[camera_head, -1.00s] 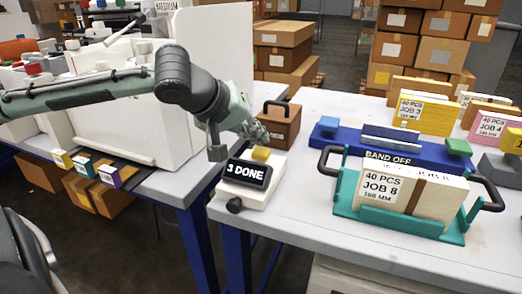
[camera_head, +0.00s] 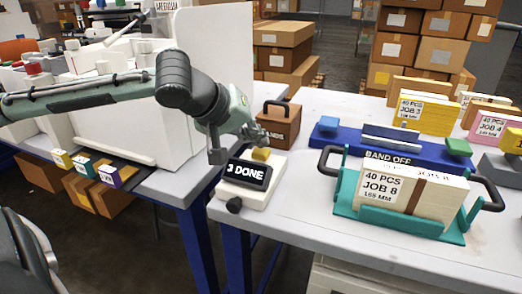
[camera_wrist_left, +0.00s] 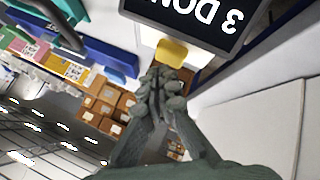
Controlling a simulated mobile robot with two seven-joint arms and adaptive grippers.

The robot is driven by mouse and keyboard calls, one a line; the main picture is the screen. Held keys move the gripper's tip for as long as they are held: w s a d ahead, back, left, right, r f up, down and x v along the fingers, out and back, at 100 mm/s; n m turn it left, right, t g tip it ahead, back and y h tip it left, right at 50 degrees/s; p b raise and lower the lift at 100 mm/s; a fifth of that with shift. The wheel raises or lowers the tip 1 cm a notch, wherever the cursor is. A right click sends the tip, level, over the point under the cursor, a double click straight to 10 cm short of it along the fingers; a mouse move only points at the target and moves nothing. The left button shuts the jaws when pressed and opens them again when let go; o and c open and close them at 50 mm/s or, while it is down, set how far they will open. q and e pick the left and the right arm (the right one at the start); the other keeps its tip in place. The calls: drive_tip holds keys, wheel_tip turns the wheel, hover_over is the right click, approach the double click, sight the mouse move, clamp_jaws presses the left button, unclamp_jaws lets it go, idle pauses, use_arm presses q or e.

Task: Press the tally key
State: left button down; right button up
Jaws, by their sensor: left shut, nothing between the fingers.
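The tally counter (camera_head: 253,195) is a white box on the right-hand table with a black display (camera_head: 248,174) reading "3 DONE". The display also shows upside down in the left wrist view (camera_wrist_left: 190,18). Its yellow tally key (camera_head: 261,154) stands behind the display, and it also shows in the left wrist view (camera_wrist_left: 171,52). My left gripper (camera_head: 257,138) is shut and empty, with its fingertips just above and behind the key. In the wrist view the fingertips (camera_wrist_left: 165,78) are close to the key; I cannot tell whether they touch. My right gripper is not in view.
A brown box with a handle, marked "BANDS" (camera_head: 283,126), stands close behind the counter. To the right are a teal tray (camera_head: 345,206) holding the Job 8 stack (camera_head: 390,190) and a blue banding device (camera_head: 400,150). The table front beside the counter is clear.

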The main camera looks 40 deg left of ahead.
sight(258, 152)
use_arm(q)
drive_tip(key=shift+f, duration=0.15)
drive_tip(key=shift+f+b, duration=0.3)
drive_tip(key=shift+f, duration=0.25)
idle(0.7)
idle(0.4)
drive_tip(key=shift+r+p, duration=1)
drive_tip(key=shift+p, duration=0.2)
drive_tip(key=shift+r, duration=0.1)
wheel_tip(258, 152, up, 3)
drive_tip(key=p, duration=0.3)
drive_tip(key=shift+r, duration=0.95)
